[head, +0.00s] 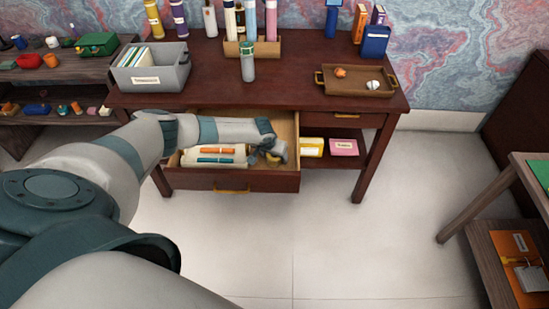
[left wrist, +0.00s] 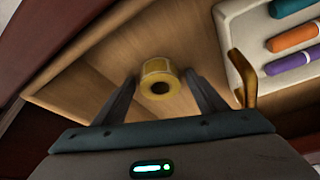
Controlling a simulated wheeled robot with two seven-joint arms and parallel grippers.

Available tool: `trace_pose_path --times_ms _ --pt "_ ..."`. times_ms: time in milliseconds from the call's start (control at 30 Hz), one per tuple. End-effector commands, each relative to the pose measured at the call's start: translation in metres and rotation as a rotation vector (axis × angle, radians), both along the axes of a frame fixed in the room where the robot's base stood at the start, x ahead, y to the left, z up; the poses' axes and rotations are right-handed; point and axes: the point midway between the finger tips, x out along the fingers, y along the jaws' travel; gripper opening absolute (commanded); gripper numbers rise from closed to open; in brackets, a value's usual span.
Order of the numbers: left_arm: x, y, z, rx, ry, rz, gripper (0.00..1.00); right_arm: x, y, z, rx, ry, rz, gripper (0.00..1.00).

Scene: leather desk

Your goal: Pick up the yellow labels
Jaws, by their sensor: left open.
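The yellow labels, a small roll (left wrist: 158,72) with a dark centre hole, lie on the wooden floor of the open drawer (head: 233,182). In the left wrist view the roll is between the fingertips of my left gripper (left wrist: 160,82), with a gap visible on both sides. My left gripper (head: 276,153) is open and reaches down into the right part of the drawer in the head view. There, the gripper largely hides the roll. My right gripper is not in view.
A pale tray (left wrist: 236,45) with teal, orange and purple markers lies beside the roll. A brass-coloured bent piece (left wrist: 241,75) is close to the right finger. The desktop (head: 290,88) is above the drawer, with a grey bin (head: 150,77) and a wooden tray (head: 355,90).

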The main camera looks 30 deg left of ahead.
Motion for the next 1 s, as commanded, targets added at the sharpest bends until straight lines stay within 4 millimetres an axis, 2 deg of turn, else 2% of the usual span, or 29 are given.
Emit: trace_pose_path --times_ms 67,267,667,867,1000 --pt "0.000 0.000 0.000 0.000 0.000 0.000 0.65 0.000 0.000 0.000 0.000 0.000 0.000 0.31" --pt "0.000 0.000 0.000 0.000 0.000 0.000 0.21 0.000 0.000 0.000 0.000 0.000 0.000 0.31" --pt "0.000 0.000 0.004 -0.001 -0.001 0.000 0.21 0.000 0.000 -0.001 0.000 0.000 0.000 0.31" --pt "0.000 0.000 0.020 -0.002 -0.002 -0.001 0.21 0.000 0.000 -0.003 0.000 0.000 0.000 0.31" --pt "0.000 0.000 0.040 -0.002 -0.002 0.000 0.21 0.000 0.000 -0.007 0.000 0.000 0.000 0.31"
